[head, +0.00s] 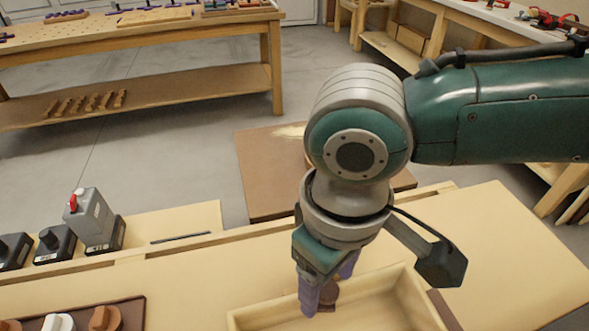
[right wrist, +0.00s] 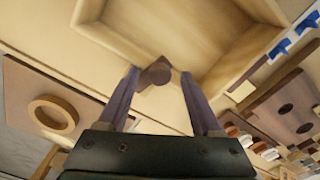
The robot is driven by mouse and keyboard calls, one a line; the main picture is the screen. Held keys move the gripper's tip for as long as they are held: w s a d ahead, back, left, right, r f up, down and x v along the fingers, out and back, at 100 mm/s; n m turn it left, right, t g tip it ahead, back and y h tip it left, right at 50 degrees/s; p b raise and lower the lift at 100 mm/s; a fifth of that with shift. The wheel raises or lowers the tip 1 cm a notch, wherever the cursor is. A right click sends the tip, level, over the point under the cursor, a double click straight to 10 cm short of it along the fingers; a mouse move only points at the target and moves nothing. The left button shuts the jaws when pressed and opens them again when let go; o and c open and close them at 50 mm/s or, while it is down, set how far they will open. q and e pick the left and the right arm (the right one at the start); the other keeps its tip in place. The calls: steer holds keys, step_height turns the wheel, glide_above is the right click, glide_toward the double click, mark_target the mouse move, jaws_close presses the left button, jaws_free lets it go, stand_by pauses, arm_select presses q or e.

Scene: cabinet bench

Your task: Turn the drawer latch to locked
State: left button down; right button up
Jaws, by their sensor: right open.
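The drawer latch appears to be the small brown knob (head: 328,294) at the back wall of the open pale wooden drawer (head: 405,297). My right gripper (head: 329,284) points down over it, with purple fingers apart on either side. In the right wrist view the brown knob (right wrist: 155,73) sits between the open fingertips (right wrist: 160,77), close to the left one; I cannot tell whether they touch. The drawer (right wrist: 185,40) lies beyond it there. The fingers partly hide the knob in the head view, and its locked or unlocked marking cannot be read. My left gripper is not in view.
A grey box with a red knob (head: 92,217) and black blocks (head: 54,243) stand at the left. A dark board with several knobs (head: 130,314) lies at the lower left. The pale bench top right of the drawer is clear (head: 510,240). A wooden ring (right wrist: 54,114) shows in the wrist view.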

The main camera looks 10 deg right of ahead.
steer(key=shift+f, duration=0.3)
jaws_close()
stand_by(0.4)
steer(key=shift+r, duration=0.1)
